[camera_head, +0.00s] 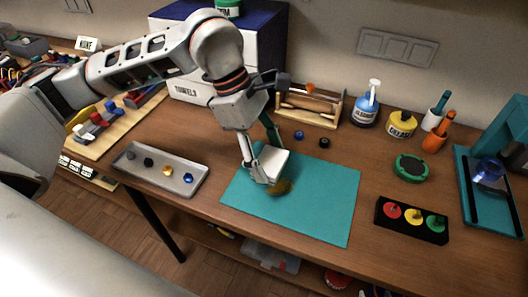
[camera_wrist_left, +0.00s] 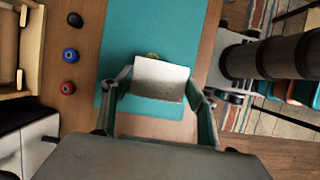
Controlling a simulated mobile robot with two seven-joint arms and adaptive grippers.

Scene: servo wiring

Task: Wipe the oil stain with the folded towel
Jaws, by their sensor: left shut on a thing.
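The folded towel (camera_head: 273,163) is a small white block above the teal mat (camera_head: 325,215). My left gripper (camera_head: 262,160) is shut on it, with one finger on each side. The towel also shows between the fingers in the left wrist view (camera_wrist_left: 160,80). The oil stain (camera_head: 279,188) is a brownish-yellow patch on the mat, just in front of the towel in the head view. In the left wrist view only a sliver of the stain (camera_wrist_left: 152,56) shows past the towel's edge. I cannot tell whether the towel touches the mat. My right gripper is not in view.
A grey tray (camera_head: 135,178) with several small caps stands left of the mat. A black box with coloured buttons (camera_head: 410,220) is to the right.

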